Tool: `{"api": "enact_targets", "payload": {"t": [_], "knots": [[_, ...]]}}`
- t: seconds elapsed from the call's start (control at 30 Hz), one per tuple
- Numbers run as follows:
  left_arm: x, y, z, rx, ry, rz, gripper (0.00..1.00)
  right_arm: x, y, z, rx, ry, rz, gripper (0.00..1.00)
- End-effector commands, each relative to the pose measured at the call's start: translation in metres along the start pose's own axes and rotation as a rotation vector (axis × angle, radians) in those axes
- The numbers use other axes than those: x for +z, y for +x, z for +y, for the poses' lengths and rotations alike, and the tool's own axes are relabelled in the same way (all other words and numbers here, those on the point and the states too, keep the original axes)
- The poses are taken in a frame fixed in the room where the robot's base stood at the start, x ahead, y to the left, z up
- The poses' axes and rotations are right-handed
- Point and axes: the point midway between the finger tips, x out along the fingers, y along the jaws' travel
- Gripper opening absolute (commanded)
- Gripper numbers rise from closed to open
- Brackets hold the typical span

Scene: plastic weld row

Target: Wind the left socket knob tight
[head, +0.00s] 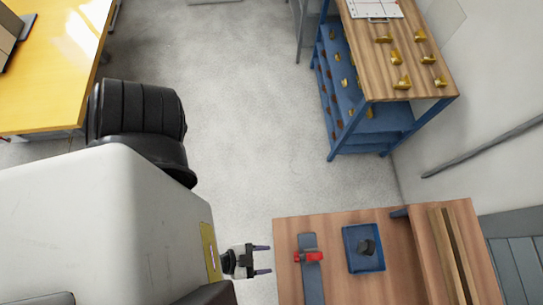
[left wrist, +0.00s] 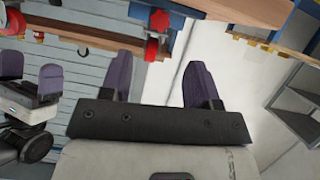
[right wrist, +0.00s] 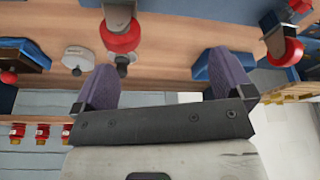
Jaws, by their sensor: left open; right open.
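In the head view a red fitting (head: 308,257) sits on a blue-grey strip on the wooden bench. My left gripper (head: 262,260) is open and empty, apart from the bench's left edge and pointing toward the fitting. In the right wrist view a red knob (right wrist: 121,37) shows beyond my open, empty right gripper (right wrist: 221,75), with another red part (right wrist: 285,48) at right. I cannot tell which is the left socket knob.
On the wooden bench (head: 390,280) a blue tray (head: 352,263) holds a dark object. A blue-framed shelf (head: 343,145) with brass-coloured pieces on top stands at the back right. A yellow table (head: 45,85) is at the far left. The floor between is clear.

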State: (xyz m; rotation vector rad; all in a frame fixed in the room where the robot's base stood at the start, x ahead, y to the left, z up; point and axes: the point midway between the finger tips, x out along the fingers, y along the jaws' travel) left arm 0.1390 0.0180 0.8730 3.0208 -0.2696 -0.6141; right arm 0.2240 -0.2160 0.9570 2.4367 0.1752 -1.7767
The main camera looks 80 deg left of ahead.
Motion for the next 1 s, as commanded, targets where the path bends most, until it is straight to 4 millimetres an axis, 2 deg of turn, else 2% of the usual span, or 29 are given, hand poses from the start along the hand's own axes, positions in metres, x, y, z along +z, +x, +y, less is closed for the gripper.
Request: {"api": "enact_targets", "payload": {"t": [0.03, 0.2, 0.5, 0.7, 1.0], "knots": [[0.000, 0.012, 0.000, -0.001, -0.002, 0.003, 0.56, 0.000, 0.001, 0.001, 0.002, -0.002, 0.001, 0.99], [0.000, 0.044, 0.000, 0.000, -0.001, 0.003, 0.56, 0.001, 0.004, 0.003, 0.009, -0.009, 0.001, 0.99], [0.000, 0.085, 0.000, 0.000, -0.001, 0.002, 0.56, 0.002, 0.008, 0.003, 0.008, -0.008, 0.002, 0.99], [-0.001, 0.097, 0.000, 0.001, -0.001, 0.001, 0.56, 0.002, 0.009, 0.002, 0.005, -0.003, 0.002, 0.99], [-0.001, 0.100, 0.000, 0.001, -0.001, 0.001, 0.56, 0.002, 0.009, 0.000, 0.000, 0.002, 0.003, 0.99]]}}
